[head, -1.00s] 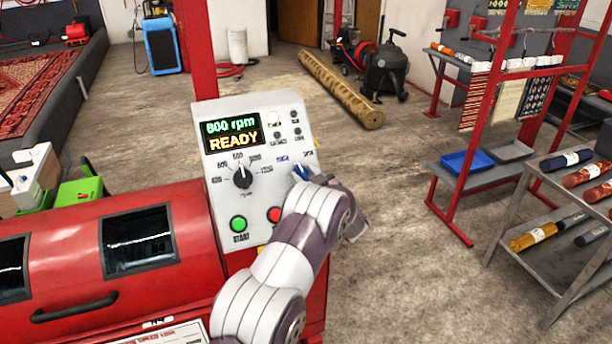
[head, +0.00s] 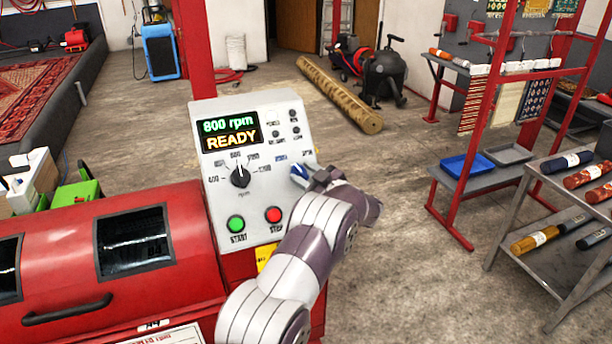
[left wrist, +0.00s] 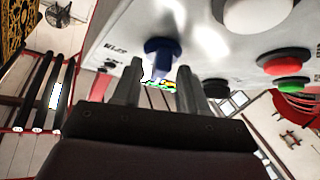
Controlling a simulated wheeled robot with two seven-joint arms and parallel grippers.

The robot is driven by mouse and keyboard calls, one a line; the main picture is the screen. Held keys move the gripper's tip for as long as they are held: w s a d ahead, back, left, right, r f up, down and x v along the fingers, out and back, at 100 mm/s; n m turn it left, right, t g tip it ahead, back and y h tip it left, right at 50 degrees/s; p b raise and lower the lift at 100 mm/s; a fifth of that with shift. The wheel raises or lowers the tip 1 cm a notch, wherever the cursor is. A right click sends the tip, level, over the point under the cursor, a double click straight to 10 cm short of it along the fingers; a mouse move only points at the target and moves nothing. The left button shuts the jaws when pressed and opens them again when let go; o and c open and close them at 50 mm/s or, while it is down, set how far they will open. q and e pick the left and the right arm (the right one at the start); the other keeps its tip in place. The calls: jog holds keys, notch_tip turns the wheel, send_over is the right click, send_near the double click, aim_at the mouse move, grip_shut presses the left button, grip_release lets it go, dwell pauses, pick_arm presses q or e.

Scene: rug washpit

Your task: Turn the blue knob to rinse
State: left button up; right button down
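The blue knob (head: 299,172) is on the right side of the grey control panel (head: 212,168), partly hidden by my left gripper in the head view. In the left wrist view the blue knob (left wrist: 161,47) stands out from the panel, with a label that seems to read "RINSE" beside it. My left gripper (head: 313,177) is at the knob. In the left wrist view its fingers (left wrist: 160,78) are apart, one on each side of the knob's blue grip, with slim gaps showing. I cannot tell whether either finger touches it. My right gripper is not in view.
The panel also has a black rpm dial (head: 240,176), a green START button (head: 236,223), a red STOP button (head: 273,214) and a display (head: 230,131) reading "800 rpm READY". The red machine (head: 60,260) is at left. Open floor and a metal shelf (head: 550,262) are at right.

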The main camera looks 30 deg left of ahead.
pick_arm(q)
jog(key=b+v, duration=0.2)
jog(key=v, duration=1)
jog(key=shift+d, duration=0.3)
